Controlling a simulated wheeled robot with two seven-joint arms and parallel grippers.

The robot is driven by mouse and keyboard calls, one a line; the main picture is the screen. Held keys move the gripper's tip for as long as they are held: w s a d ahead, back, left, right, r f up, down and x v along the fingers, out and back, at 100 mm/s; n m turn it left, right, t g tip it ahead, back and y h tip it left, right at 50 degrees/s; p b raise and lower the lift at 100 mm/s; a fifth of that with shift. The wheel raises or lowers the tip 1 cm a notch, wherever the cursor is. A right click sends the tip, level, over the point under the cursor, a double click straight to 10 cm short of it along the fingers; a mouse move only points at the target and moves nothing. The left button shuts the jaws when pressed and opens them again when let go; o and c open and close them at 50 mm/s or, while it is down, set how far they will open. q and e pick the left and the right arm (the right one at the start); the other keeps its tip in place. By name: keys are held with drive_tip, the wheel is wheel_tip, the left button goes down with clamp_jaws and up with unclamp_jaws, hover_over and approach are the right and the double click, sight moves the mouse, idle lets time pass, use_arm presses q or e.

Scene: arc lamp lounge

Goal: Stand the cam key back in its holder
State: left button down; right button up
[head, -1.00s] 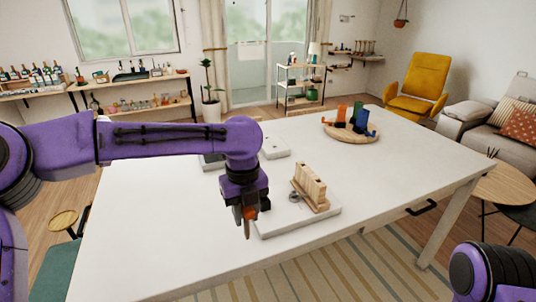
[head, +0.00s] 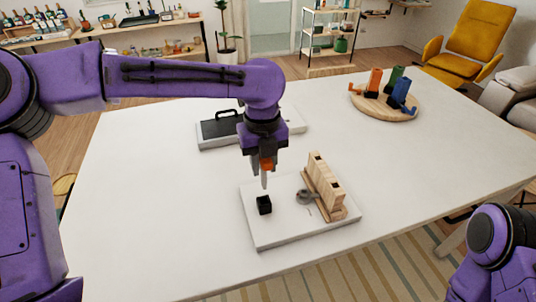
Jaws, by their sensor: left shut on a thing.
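My left gripper (head: 263,163) is above the white board on the table, pointing down. It is shut on a slim piece with an orange upper part and a pale narrow lower end, which I take to be the cam key (head: 264,181). The key hangs roughly upright, its tip just above a small black block (head: 264,205), apparently its holder, and seems apart from it. The block stands on the white board (head: 285,235). The key's top is hidden between the fingers. My right arm shows at the lower right, but its gripper is out of frame.
A slotted wooden block (head: 325,187) stands on the board's right side, with a grey round part (head: 306,196) beside it. Behind is another board with a black case (head: 219,126). A round wooden tray (head: 385,112) carries orange, green and blue pieces. The table's left side is clear.

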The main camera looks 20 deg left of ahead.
sight(262, 176)
use_arm(q)
drive_tip(key=f, duration=0.4)
drive_tip(key=shift+w+f, duration=0.1)
drive_tip(key=shift+w, duration=0.25)
drive_tip(key=shift+s+r, duration=0.3)
drive_tip(key=shift+s, duration=0.5)
drive_tip(key=shift+w+f, duration=0.25)
drive_tip(key=shift+w, duration=0.25)
drive_tip(key=shift+s+r, duration=0.25)
drive_tip(key=shift+s, duration=0.15)
drive_tip(key=shift+f, duration=0.15)
use_arm(e)
drive_tip(key=shift+s+r, duration=0.25)
drive_tip(key=shift+s, duration=0.25)
drive_tip(key=shift+s+r, duration=0.2)
drive_tip(key=shift+s, duration=0.3)
use_arm(q)
drive_tip(key=shift+w+f+p, duration=0.1)
drive_tip(key=shift+w+p, duration=0.05)
drive_tip(key=shift+p, duration=0.35)
use_arm(e)
drive_tip(key=shift+r, duration=0.2)
